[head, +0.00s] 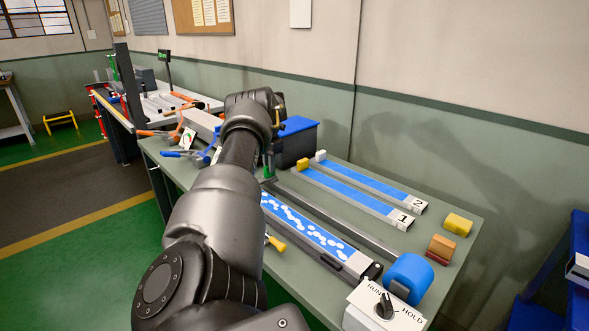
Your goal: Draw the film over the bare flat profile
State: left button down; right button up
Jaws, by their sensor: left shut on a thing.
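A long flat profile (352,268) lies on the bench, its near end bare grey. Blue film (310,229) with many white bubble-like patches covers much of its visible top. The blue film roll (408,279) stands at its right end. My left gripper (270,135) is over the far left end of the profile. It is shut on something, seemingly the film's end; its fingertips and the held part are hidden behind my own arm. My right gripper is not in view.
Two blue-topped profiles, marked 1 (348,193) and 2 (370,177), lie behind. A RUN/HOLD switch box (384,309) stands at the front right. A yellow-handled tool (276,243) lies before the profile. Yellow and brown blocks (442,247) sit at the right; a dark blue-lidded bin (295,143) stands behind.

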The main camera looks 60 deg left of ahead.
pick_arm(q)
jog(key=shift+s+a, duration=0.1)
jog(key=shift+a, duration=0.15)
dwell(0.4)
jog(key=shift+s+a+f+b, duration=0.1)
jog(key=shift+s+a+b, duration=0.05)
jog(key=shift+a+b, duration=0.3)
jog(key=c, duration=1.2)
grip_release()
notch_tip(320, 180, up, 7)
jog(key=p, duration=0.6)
